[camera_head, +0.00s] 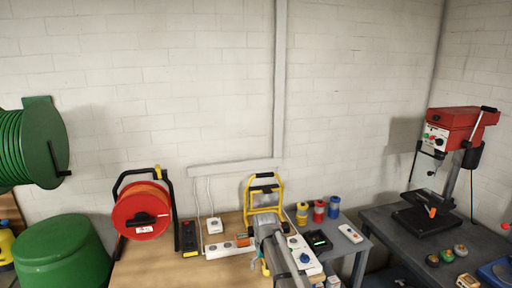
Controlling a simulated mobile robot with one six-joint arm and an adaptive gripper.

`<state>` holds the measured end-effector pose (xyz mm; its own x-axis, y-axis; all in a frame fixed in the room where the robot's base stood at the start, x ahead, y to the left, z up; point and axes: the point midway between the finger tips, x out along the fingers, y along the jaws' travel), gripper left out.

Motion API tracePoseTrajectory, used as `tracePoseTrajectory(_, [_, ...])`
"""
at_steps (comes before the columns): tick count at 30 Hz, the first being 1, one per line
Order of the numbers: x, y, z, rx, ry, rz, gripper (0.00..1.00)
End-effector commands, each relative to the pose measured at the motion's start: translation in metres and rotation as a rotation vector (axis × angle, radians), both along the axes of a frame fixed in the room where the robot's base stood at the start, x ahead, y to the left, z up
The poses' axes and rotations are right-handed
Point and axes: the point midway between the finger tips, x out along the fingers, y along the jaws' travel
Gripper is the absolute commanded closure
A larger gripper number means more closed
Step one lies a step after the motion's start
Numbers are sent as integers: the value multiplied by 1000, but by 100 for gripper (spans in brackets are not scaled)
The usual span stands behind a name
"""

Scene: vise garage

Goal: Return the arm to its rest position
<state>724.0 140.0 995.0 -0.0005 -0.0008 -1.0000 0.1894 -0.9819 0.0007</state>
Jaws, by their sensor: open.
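Part of my grey arm (284,258) rises from the bottom edge, right of the middle, in front of the workbench. My gripper cannot be made out; the lower part of the arm is cut off by the picture's edge. The arm hides part of the wooden bench top (150,268) and the lower part of a yellow frame with a black handle (263,188) behind it.
A red cable reel (140,212) and power strips (228,248) are on the bench. Several coloured spools (319,211) stand on a grey table to the right. A red drill press (456,128) stands farther right. A green hose reel (45,145) hangs at left above a green bin (62,255).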

Motion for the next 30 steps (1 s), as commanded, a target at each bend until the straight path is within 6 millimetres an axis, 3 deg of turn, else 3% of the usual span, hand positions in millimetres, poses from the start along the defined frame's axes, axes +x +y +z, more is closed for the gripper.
tracePoseTrajectory(1, [-21,-16,-11,0,0,-16,0])
tracePoseTrajectory(9, [-113,-92,-46,0,0,-112,0])
tracePoseTrajectory(15, [-166,-127,-64,0,0,-167,0])
tracePoseTrajectory(21, [-186,-140,-69,0,0,-189,0])
tracePoseTrajectory(30, [-186,-141,-68,0,0,-191,0])
